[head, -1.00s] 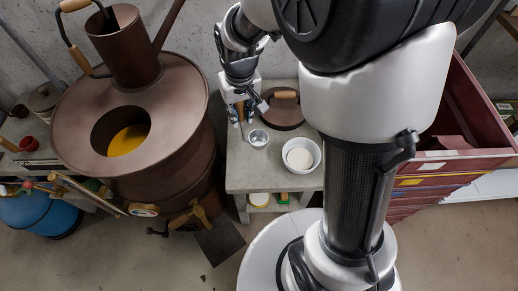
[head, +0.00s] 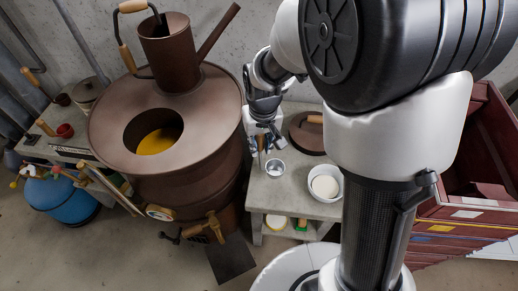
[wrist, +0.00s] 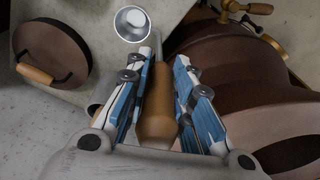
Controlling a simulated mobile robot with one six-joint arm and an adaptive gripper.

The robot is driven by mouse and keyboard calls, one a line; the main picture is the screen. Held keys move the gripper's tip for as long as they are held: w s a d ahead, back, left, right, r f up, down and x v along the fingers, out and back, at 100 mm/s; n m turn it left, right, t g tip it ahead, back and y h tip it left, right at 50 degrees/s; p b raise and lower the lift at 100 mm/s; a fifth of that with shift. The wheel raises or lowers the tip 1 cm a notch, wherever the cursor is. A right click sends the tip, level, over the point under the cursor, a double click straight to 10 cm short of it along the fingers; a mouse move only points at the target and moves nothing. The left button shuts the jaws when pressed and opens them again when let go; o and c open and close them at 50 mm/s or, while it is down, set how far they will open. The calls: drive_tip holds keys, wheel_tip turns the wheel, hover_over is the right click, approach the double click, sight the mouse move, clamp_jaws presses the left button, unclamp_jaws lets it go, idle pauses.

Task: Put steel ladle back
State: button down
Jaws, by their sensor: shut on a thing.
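My gripper (head: 266,142) is above the grey bench, to the right of the big brown pot. It is shut on the wooden handle of the steel ladle; in the wrist view the handle (wrist: 157,100) lies between the blue-padded fingers (wrist: 167,58). The ladle's steel bowl (head: 275,168) hangs beyond the fingertips, over the bench, left of a white bowl. It also shows in the wrist view (wrist: 132,23). I cannot tell whether it touches the bench top. The fingers hide most of the handle in the head view.
The pot (head: 165,195) has a round opening with yellow contents. A brown lid (head: 308,136) with a wooden handle lies at the bench's back. The white bowl (head: 325,183) holds pale stuff. Bare bench (head: 290,205) shows at the front.

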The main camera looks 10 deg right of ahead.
wheel_tip(320, 180, down, 5)
drive_tip(key=shift+f+b, duration=0.1)
drive_tip(key=shift+b, duration=0.6)
drive_tip(key=c, duration=1.9)
unclamp_jaws()
drive_tip(key=o, duration=0.5)
